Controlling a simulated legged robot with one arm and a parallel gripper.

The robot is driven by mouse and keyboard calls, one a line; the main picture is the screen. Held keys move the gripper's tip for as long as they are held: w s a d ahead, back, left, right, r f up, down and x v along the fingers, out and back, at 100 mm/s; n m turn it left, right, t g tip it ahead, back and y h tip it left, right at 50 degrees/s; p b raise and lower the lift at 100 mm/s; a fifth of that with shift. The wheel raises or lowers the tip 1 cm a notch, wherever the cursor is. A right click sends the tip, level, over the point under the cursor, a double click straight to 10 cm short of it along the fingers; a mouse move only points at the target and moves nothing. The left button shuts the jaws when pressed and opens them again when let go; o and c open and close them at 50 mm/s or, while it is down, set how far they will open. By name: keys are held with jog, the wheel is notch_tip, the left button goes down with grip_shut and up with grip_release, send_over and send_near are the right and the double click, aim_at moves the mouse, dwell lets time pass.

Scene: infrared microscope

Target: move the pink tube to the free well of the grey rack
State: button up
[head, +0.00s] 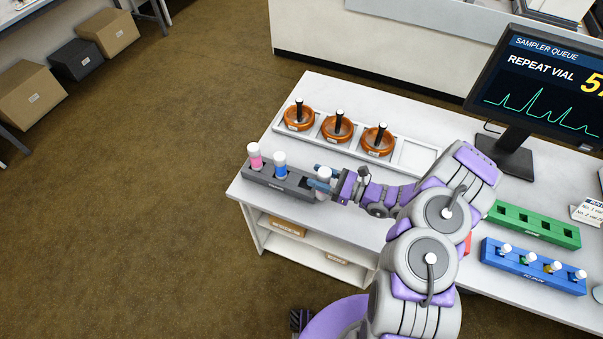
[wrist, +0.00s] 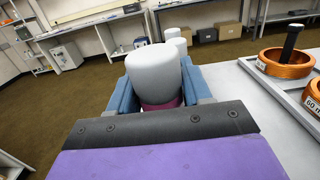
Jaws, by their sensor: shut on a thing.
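The dark grey rack (head: 277,187) stands at the table's left end. A bright pink, white-capped tube (head: 256,160) stands in its left-end well, with a blue, white-capped tube (head: 280,169) beside it. A dark empty well (head: 304,183) shows right of the blue tube. My gripper (head: 322,180) is at the rack's right end, shut on an upright white-capped tube (wrist: 155,75). In the wrist view a strip of dark pink-purple shows below its cap. Its lower end is hidden, so I cannot tell whether it sits in a well.
A white tray (head: 417,157) with several orange rings on black posts lies behind the rack. A green rack (head: 535,226) and a blue rack (head: 530,266) holding small vials lie to the right. A monitor (head: 540,85) stands at the back right. Beyond the left edge is floor.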

jog(key=w+a+b, duration=0.1)
jog(key=w+a, duration=0.3)
jog(key=shift+w+a+f, duration=0.2)
jog(key=shift+w+f, duration=0.05)
jog(key=f, duration=0.2)
jog(key=a+f+b, duration=0.1)
jog(key=shift+f, duration=0.35)
grip_shut()
jog(key=shift+w+d+f, duration=0.1)
jog(key=shift+d, duration=0.1)
jog(key=o, duration=0.8)
grip_release()
jog(key=shift+o, duration=0.7)
jog(key=shift+w+a+f, duration=0.1)
jog(key=shift+w+a, duration=0.05)
jog(key=shift+o, duration=1.3)
jog(key=shift+a, duration=0.2)
jog(key=p+v, duration=0.2)
jog(key=v, duration=1)
jog(key=shift+d, duration=0.25)
